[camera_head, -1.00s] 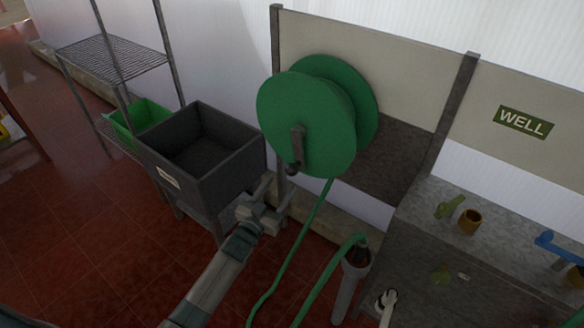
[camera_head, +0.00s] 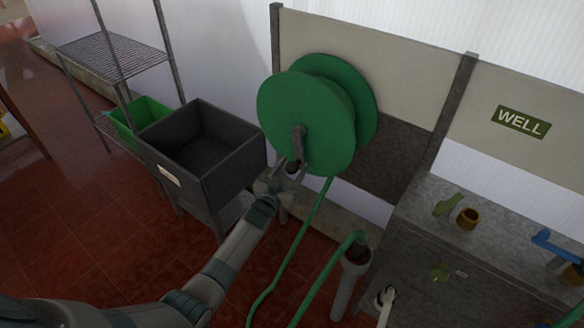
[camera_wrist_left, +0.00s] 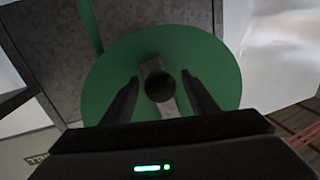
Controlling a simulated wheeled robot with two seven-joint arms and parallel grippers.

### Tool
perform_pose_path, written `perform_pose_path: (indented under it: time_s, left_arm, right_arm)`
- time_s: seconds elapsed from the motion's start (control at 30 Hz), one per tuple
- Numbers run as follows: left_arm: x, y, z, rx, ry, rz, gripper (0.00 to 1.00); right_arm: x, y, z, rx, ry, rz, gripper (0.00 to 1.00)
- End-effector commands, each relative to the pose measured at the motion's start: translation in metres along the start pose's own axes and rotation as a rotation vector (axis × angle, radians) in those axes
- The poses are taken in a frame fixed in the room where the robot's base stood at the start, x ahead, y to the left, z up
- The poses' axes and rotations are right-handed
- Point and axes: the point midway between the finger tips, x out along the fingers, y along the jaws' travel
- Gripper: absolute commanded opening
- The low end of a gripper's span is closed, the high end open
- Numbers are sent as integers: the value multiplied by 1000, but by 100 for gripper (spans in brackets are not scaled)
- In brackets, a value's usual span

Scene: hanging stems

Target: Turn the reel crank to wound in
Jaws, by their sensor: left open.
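The green hose reel (camera_head: 308,115) is mounted on a panel, with a grey crank (camera_head: 297,140) on its near face. The crank arm hangs down and ends in a dark knob. My left gripper (camera_head: 293,172) is open at the lower end of the crank, close to the knob. In the left wrist view, the round dark knob (camera_wrist_left: 159,86) lies between the two open fingers (camera_wrist_left: 158,92), with the green disc (camera_wrist_left: 110,70) behind. I cannot tell whether the fingers touch the knob. My right gripper is not in view.
A dark grey bin (camera_head: 205,155) stands just left of my left gripper, with a green crate (camera_head: 140,115) on a wire rack behind. A green hose (camera_head: 300,250) hangs from the reel. A grey bench (camera_head: 445,220) with taps stands at the right.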

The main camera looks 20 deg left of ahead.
Motion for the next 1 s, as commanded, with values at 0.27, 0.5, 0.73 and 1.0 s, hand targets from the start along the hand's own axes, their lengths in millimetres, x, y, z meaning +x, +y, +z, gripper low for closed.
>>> perform_pose_path:
  time_s: [0.27,0.5,0.73,1.0]
  left_arm:
    - [0,0,0,0,0,0,20]
    - [0,0,0,2,0,0,0]
    - [1,-4,2,35,7,0,0]
    - [4,-18,6,161,33,-2,0]
  right_arm:
    - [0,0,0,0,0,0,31]
    - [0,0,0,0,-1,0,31]
    - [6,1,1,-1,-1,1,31]
    - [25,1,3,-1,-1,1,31]
